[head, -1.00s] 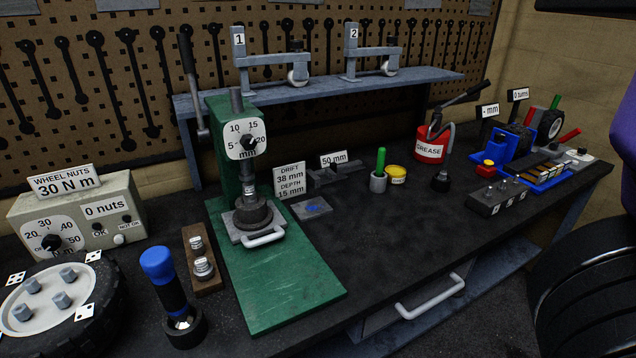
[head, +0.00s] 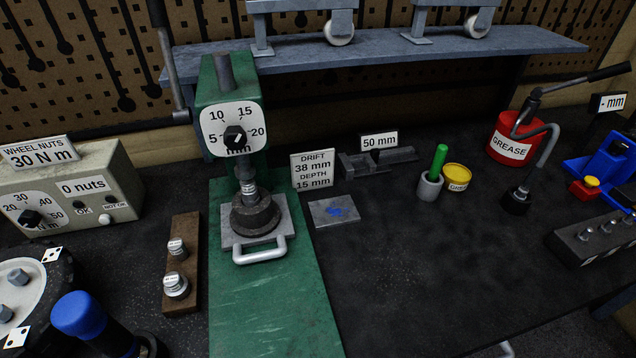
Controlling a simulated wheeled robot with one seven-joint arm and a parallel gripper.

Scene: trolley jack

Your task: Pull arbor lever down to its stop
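The green arbor press (head: 212,182) stands left of centre on the bench in the head view. Its lever (head: 167,62) is a dark grey bar at the press's left side, standing nearly upright, with its top cut off by the picture edge. The round dial (head: 234,129) on the press front reads 5 to 20 mm, with a black pointer knob. Below it the ram and a drift (head: 248,182) stand on a dark round hub (head: 255,214), which sits on a grey plate with a handle (head: 262,250). My gripper is not in view.
A sign (head: 313,169) reads drift 38 mm, depth 15 mm. A wooden block (head: 182,240) with two metal pieces and a blue-handled tool (head: 82,315) stand left of the press. A torque box (head: 75,190) is further left. A grease can (head: 512,140) stands right.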

